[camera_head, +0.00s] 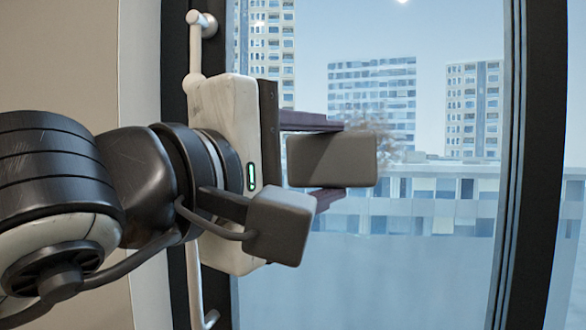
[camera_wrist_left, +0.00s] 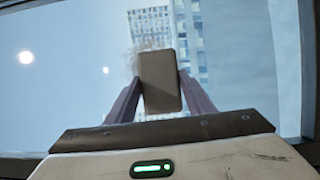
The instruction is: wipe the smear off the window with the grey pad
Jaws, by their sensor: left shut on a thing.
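The grey pad (camera_head: 332,160) is a small block held between the dark fingers of my left gripper (camera_head: 338,158), which is shut on it. In the left wrist view the pad (camera_wrist_left: 159,82) stands upright between the two fingertips (camera_wrist_left: 158,90). The window (camera_head: 440,60) is a tall glass pane in a dark frame. A faint brownish patch, seemingly the smear (camera_head: 386,143), shows just right of the pad and partly behind it. I cannot tell whether the pad touches the glass. My right gripper is not in view.
A pale vertical handle bar (camera_head: 195,50) runs along the left side of the window, partly behind my left gripper. The dark right frame post (camera_head: 537,150) bounds the pane. Buildings (camera_head: 372,85) show outside. The glass around the pad looks unobstructed.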

